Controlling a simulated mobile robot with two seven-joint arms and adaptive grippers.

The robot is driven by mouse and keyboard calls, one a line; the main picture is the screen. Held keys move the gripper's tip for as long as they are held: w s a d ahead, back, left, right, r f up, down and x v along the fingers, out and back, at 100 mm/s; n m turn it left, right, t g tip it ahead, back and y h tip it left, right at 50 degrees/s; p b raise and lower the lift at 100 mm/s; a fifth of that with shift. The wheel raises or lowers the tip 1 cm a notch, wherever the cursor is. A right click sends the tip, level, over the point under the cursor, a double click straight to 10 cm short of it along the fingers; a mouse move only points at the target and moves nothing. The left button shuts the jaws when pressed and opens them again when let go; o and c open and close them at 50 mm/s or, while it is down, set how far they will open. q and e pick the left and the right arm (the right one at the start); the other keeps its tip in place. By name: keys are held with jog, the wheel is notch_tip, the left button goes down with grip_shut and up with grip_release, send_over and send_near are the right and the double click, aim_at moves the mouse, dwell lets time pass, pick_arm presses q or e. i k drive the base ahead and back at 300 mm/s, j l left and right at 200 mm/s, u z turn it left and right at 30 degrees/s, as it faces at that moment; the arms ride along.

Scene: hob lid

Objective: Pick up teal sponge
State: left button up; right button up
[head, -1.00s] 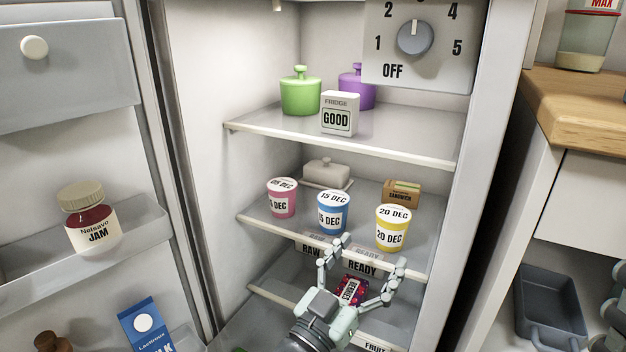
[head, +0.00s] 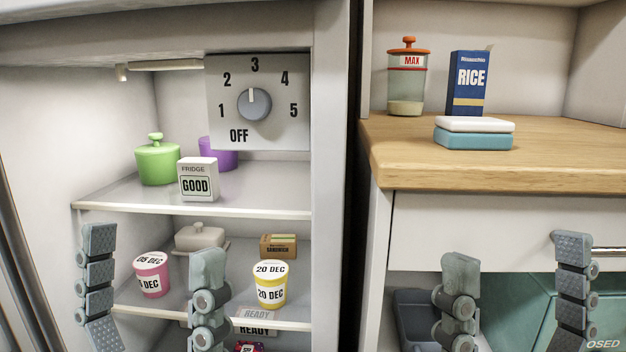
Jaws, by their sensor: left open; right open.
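The teal sponge (head: 473,138) lies flat on the wooden counter at the right in the head view, with a white layer on top. My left gripper (head: 153,252) is open, its fingers upright in front of the fridge shelves, well left of the sponge. My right gripper (head: 517,256) is open and empty, its fingers upright below and in front of the counter edge. Both grippers are apart from the sponge. Nothing covers the sponge.
On the counter (head: 400,158), a MAX jar (head: 406,85) and a RICE box (head: 468,83) stand behind the sponge. A drawer handle (head: 600,251) sits beneath. The fridge wall (head: 338,190) borders the left. The counter right of the sponge is clear.

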aim_at(452, 132)
jog(key=k+l, duration=0.3)
jog(key=k, duration=0.2)
jog(key=k+l, duration=0.3)
jog(key=k, duration=0.15)
jog(key=k+l, duration=0.3)
jog(key=k, duration=0.2)
